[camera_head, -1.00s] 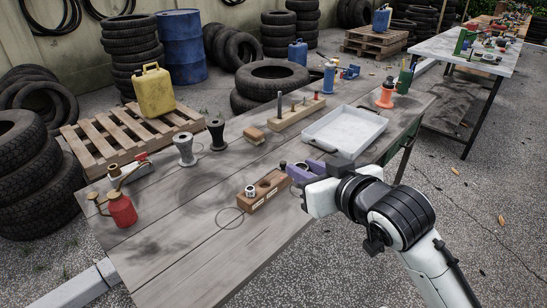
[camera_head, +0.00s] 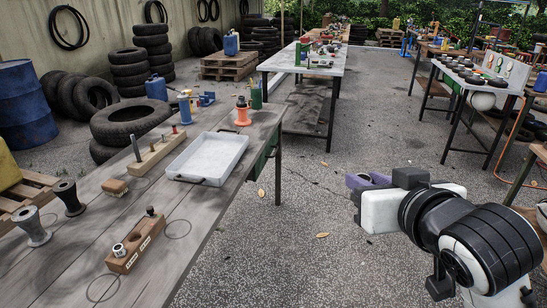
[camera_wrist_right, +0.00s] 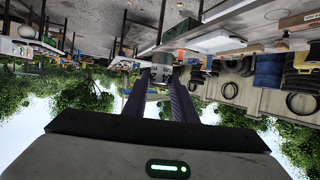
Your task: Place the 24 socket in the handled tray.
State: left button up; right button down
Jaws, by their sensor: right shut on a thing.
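The handled tray (camera_head: 240,144) is a white shallow tray on the wooden table, with a dark handle at its near side; it looks empty. My right gripper (camera_head: 366,181) is right of the table, in front of the pavement, apart from the tray. Its purple fingers are shut on a small metal socket (camera_wrist_right: 162,76), which shows between the fingertips in the wrist view with a white label; the label's number is hard to read. A wooden socket holder (camera_head: 135,250) on the table holds another silver socket (camera_head: 119,250) with a white label. My left gripper is not in view.
Behind the holder, a wooden block with upright pegs (camera_head: 158,151), a brown brush-like block (camera_head: 115,187) and two spools (camera_head: 68,198) stand on the table. An orange-based item (camera_head: 243,113) stands beyond the tray. Open pavement lies right of the table.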

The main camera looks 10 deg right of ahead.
aim_at(218, 160)
jog(key=z, duration=0.85)
jog(key=i, duration=1.85)
jog(key=u, duration=2.45)
